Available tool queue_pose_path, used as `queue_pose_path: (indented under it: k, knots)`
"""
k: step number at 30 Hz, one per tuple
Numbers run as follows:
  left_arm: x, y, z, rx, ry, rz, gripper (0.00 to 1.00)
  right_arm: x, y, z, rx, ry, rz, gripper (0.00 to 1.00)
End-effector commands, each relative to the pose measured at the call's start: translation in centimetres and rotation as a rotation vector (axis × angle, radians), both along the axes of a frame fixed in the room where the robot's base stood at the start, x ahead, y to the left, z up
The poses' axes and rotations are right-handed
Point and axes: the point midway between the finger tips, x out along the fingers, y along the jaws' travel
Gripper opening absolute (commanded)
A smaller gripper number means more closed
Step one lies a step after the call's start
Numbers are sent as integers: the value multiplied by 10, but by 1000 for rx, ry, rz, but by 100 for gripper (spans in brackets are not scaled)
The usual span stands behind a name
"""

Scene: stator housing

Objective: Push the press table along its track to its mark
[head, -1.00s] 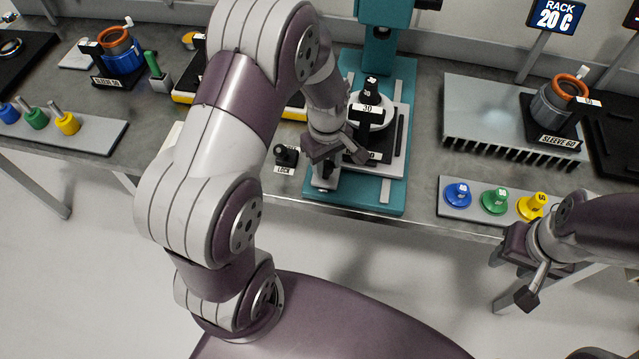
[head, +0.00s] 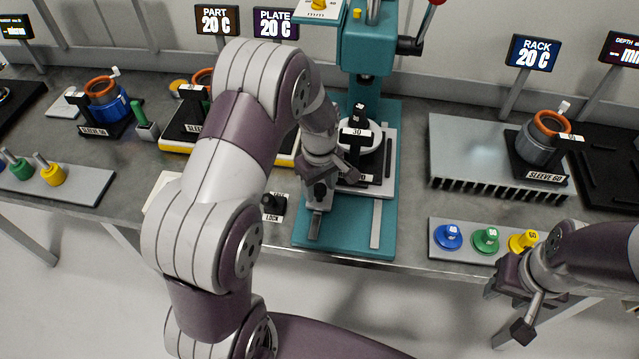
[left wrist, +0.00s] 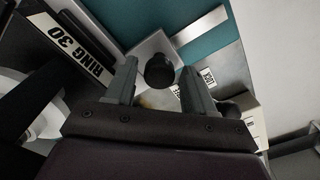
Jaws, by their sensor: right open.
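The press table (head: 372,190) is a light grey plate on the teal press base (head: 345,240). It carries a dark fixture labelled 30, with a white ring and a black piece. Two pale track strips (head: 376,225) show on the base in front of it. My left gripper (head: 318,185) is at the table's front left corner. In the left wrist view its open fingers (left wrist: 160,88) stand on either side of a black knob (left wrist: 160,70), with small gaps visible. My right gripper (head: 515,300) is open and empty in front of the bench. I cannot make out the mark.
A lock knob (head: 272,205) sits left of the press base. The teal press column (head: 368,45) with a red-tipped lever stands behind the table. A finned rack (head: 475,150) and a tray of coloured plugs (head: 486,240) are to the right.

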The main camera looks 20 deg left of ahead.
Motion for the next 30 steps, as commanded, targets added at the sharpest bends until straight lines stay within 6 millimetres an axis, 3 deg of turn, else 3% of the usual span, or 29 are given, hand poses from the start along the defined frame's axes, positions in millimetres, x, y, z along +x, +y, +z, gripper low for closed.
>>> queue_pose_path:
  k: [11,24,30]
  knots:
    - [0,0,6,0,-1,0,61,0,0,-1,0,0,0,43]
    - [1,0,111,1,-3,0,61,0,0,-8,0,0,0,43]
    - [0,0,127,0,0,0,61,0,0,-8,0,0,0,43]
